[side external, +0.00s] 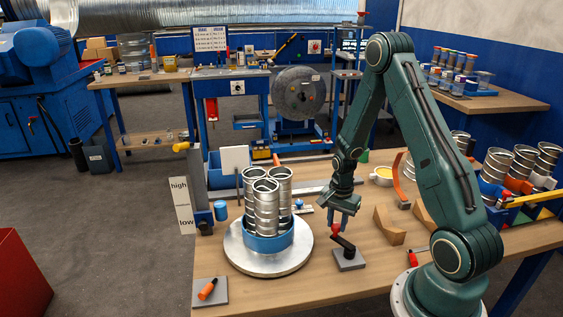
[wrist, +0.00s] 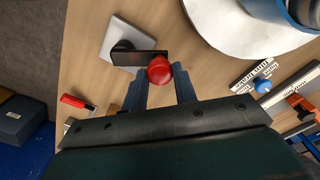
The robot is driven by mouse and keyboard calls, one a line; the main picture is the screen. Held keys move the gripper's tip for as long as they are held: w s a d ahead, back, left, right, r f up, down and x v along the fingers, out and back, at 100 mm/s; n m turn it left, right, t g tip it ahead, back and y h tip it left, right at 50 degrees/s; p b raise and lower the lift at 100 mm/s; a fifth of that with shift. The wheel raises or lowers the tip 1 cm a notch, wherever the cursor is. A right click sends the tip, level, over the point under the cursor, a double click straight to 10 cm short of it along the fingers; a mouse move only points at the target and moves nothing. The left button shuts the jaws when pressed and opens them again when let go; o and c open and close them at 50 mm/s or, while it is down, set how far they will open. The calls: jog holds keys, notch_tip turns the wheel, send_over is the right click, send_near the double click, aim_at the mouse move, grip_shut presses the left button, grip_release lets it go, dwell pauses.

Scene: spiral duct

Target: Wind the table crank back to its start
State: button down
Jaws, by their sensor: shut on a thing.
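The table crank has a grey square base (side external: 347,260), a black arm (side external: 343,243) and a red knob (side external: 336,230). It stands on the wooden table, right of the round silver turntable (side external: 237,261). My gripper (side external: 338,222) points down at the crank and is shut on the red knob. In the wrist view the red knob (wrist: 159,70) shows between the fingers of my gripper (wrist: 163,82); the black arm (wrist: 146,56) runs left to the grey base (wrist: 125,45). Several ribbed metal duct pieces (side external: 265,205) stand upright in a blue ring (side external: 265,240) on the turntable.
A high/low gauge board (side external: 182,205) stands left of the turntable. Wooden wedge blocks (side external: 388,227) sit right of the crank. A blue knob (wrist: 263,86) and label strips lie near the turntable.

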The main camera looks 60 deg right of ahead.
jog(key=s+d+m, duration=0.1)
jog(key=s+m, duration=0.4)
jog(key=m, duration=0.8)
jog(key=s+d+m, duration=0.1)
jog(key=s+m, duration=0.4)
jog(key=m, duration=0.7)
jog(key=shift+s+m, duration=0.4)
jog(key=c, duration=1.1)
grip_release()
jog(key=shift+r, duration=0.1)
